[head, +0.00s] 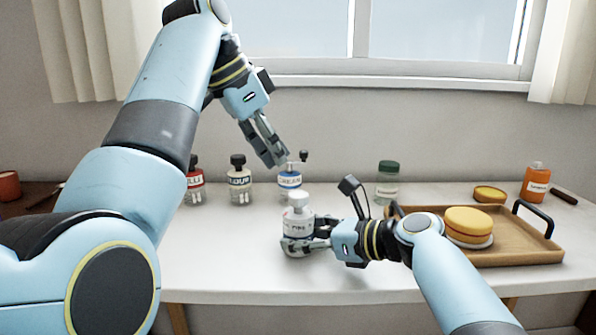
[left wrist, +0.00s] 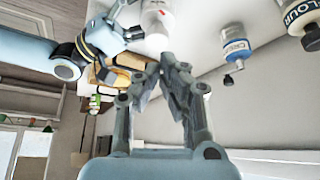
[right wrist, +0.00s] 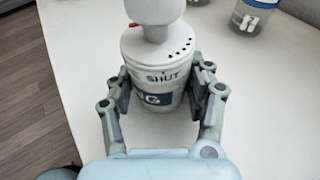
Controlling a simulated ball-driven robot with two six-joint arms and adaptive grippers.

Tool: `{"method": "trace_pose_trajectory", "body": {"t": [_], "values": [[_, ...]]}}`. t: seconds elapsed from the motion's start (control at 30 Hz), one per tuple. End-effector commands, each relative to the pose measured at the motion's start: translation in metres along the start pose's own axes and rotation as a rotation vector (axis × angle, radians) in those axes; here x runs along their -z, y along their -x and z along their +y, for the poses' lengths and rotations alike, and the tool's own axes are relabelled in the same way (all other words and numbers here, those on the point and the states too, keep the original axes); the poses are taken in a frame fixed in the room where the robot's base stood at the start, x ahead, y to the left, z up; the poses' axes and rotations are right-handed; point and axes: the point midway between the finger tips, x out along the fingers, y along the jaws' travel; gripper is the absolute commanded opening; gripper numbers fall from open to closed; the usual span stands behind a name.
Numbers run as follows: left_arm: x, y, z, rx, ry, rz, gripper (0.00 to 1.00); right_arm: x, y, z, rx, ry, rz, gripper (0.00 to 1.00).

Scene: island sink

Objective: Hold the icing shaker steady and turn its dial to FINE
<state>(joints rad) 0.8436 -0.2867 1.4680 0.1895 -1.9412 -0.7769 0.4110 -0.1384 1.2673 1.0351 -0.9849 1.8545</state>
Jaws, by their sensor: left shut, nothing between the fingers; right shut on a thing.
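The white icing shaker (head: 299,215) stands upright at the front of the white table. My right gripper (head: 298,247) is shut around its lower body; the right wrist view shows a finger on each side of the shaker (right wrist: 155,60). Lettering reading SHUT, part of a blue label, several dark holes and a red pointer show there. In the head view the lettering on the collar looks like FINE, but it is small. My left gripper (head: 274,157) is shut and empty, above and behind the shaker, apart from it. The left wrist view shows the shaker (left wrist: 158,18) beyond the left fingertips (left wrist: 172,66).
Behind stand a red-labelled bottle (head: 194,182), a flour bottle (head: 239,182), a blue-labelled cream dispenser (head: 290,180) near the left fingers, and a green-capped jar (head: 387,180). A wooden tray (head: 520,252) with yellow cakes (head: 467,222) is at right. An orange bottle (head: 535,182) stands behind it.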

Motion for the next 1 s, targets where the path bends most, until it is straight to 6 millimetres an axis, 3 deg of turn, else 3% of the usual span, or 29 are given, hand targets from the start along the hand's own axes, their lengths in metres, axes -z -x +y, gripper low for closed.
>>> {"method": "trace_pose_trajectory", "body": {"t": [0.27,0.7,1.0], "values": [[-0.006,-0.009,-0.001,-0.002,0.002,-0.003,0.00,0.001,0.000,0.000,0.000,0.000,0.001,0.17],[-0.032,-0.055,-0.001,-0.002,0.002,-0.004,0.00,0.000,0.000,0.000,0.000,0.000,0.001,0.17],[-0.035,-0.062,-0.001,0.000,0.001,-0.003,0.00,0.000,0.000,0.000,0.000,0.000,0.001,0.17]]}}
